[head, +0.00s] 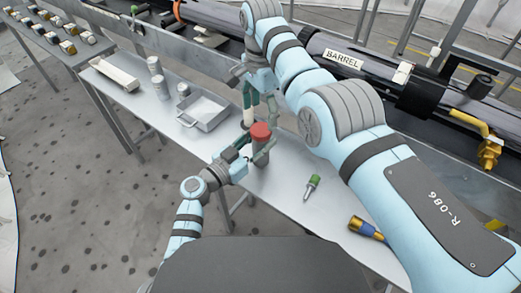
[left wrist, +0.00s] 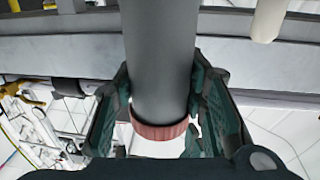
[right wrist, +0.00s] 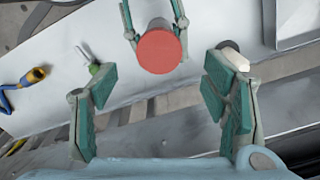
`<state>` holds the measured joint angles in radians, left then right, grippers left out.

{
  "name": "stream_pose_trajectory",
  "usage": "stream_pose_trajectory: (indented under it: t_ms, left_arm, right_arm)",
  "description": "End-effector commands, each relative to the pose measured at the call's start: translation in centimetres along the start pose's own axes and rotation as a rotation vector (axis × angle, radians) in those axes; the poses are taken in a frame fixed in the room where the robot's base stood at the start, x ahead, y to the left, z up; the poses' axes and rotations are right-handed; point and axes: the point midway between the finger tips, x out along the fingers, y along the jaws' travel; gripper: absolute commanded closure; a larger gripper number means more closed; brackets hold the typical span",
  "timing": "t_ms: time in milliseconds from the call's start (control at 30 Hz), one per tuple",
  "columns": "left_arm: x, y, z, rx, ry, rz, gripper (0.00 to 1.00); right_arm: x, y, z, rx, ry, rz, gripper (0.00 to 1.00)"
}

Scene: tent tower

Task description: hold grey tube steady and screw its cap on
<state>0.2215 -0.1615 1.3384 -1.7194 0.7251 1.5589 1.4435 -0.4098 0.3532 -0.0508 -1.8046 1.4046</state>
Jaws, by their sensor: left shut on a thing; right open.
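The grey tube (head: 261,155) is upright near the front edge of the table, with the red cap (head: 261,130) at its top. The cap also shows from above in the right wrist view (right wrist: 160,52). My left gripper (left wrist: 158,100) is shut on the tube, one finger on each side, just below the cap. I cannot tell how tightly the cap sits, or whether the tube's base touches the table. My right gripper (right wrist: 160,92) is open and empty. Its fingers are apart from the cap, which lies beyond them in the right wrist view.
A pale cylinder (head: 247,117) is close behind the tube. A grey tray (head: 205,112) and metal cans (head: 155,65) stand to the left. A green-topped tool (head: 312,186) and a blue-and-yellow connector (head: 366,228) lie to the right. The long barrel (head: 343,60) runs behind the table.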

Motion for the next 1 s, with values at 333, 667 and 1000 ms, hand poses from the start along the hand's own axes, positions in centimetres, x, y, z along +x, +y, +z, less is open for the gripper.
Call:
stream_pose_trajectory:
  t_ms: [333,667,1000]
  left_arm:
    - [0.0,0.0,0.0,0.000,0.000,0.000,1.00]
    - [0.0,0.0,0.0,0.000,0.000,0.000,0.38]
    - [-0.8,-0.1,0.1,0.000,-0.001,-0.001,0.38]
  right_arm:
    - [-2.2,0.0,0.0,0.001,0.001,-0.004,0.32]
    - [-2.1,0.0,0.0,0.001,0.001,-0.001,0.32]
    - [-2.1,0.0,0.0,0.001,0.001,0.000,0.32]
